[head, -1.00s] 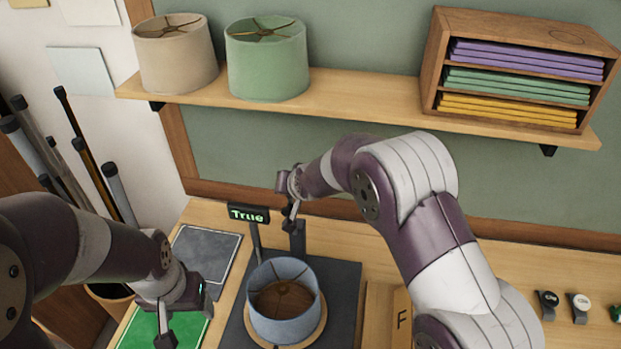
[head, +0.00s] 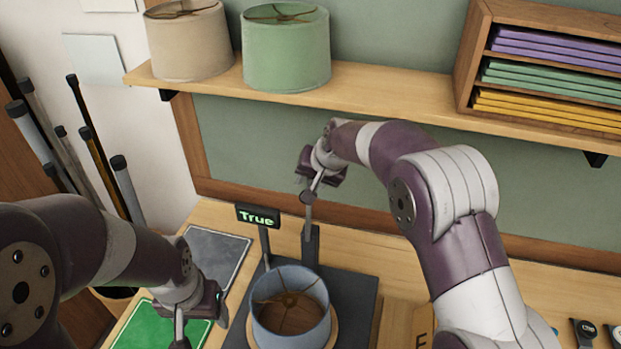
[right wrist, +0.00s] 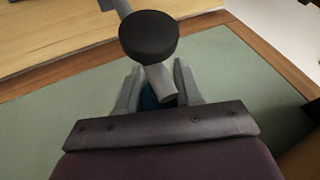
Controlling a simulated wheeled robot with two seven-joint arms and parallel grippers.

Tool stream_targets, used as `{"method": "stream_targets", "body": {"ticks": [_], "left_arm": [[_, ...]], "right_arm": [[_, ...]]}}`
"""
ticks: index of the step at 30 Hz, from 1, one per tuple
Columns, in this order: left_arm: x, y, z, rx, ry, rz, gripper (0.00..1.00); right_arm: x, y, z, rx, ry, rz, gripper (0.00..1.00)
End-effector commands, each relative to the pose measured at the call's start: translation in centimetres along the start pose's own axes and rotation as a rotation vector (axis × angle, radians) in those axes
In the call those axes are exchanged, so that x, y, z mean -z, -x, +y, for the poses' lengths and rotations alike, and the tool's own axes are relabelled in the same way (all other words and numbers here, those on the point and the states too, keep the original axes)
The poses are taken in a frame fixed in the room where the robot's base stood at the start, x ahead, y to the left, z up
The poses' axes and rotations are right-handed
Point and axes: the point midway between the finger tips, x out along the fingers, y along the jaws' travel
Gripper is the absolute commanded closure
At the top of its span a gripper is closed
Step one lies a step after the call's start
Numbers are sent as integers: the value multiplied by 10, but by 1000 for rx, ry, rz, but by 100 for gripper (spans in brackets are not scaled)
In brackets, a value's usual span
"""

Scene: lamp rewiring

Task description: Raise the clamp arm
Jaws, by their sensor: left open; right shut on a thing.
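The clamp arm (head: 308,212) is a grey bar with a dark round pad, rising steeply from the dark post (head: 310,245) behind the blue lampshade. My right gripper (head: 316,182) is shut on the upper end of this bar. In the right wrist view, the bar's end (right wrist: 159,86) sits between the two fingers, with the black round pad (right wrist: 148,37) just beyond. The blue lampshade (head: 291,322) stands upright on a round wooden disc, clear of the clamp arm. My left gripper (head: 201,325) is open and empty over the green mat (head: 143,327).
A small sign (head: 258,216) reading "True" stands left of the post. The dark base plate (head: 361,294) lies under the shade. A shelf (head: 392,98) with two lampshades and a wooden rack (head: 466,58) is above. Rods (head: 127,186) lean at the left.

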Motion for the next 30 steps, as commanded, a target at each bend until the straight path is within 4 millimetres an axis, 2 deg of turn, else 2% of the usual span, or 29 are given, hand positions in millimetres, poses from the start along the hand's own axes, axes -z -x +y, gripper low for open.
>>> {"method": "stream_targets", "body": {"ticks": [6, 7, 9, 17, 20, 23, 30], "left_arm": [[0, -1, 0, 0, 0, 0, 31], [0, -1, 0, 0, 0, 0, 31], [0, -1, 0, 0, 0, 0, 31], [0, -1, 0, 0, 0, 0, 31], [-1, -7, 0, 0, 0, 0, 31], [-2, -17, 0, 0, 0, 0, 31], [-4, -37, 0, 0, 0, 0, 31]], "right_arm": [[-4, -4, 3, -6, -1, -12, 100], [-4, -4, 3, -6, -1, -12, 58], [-4, -3, 2, -6, -1, -11, 42], [-2, -1, 1, -2, 0, -4, 42], [-1, 7, 1, -1, 0, 0, 42], [-2, 28, 2, 1, 0, 2, 42], [-2, 92, 2, -1, 0, -1, 42]]}}
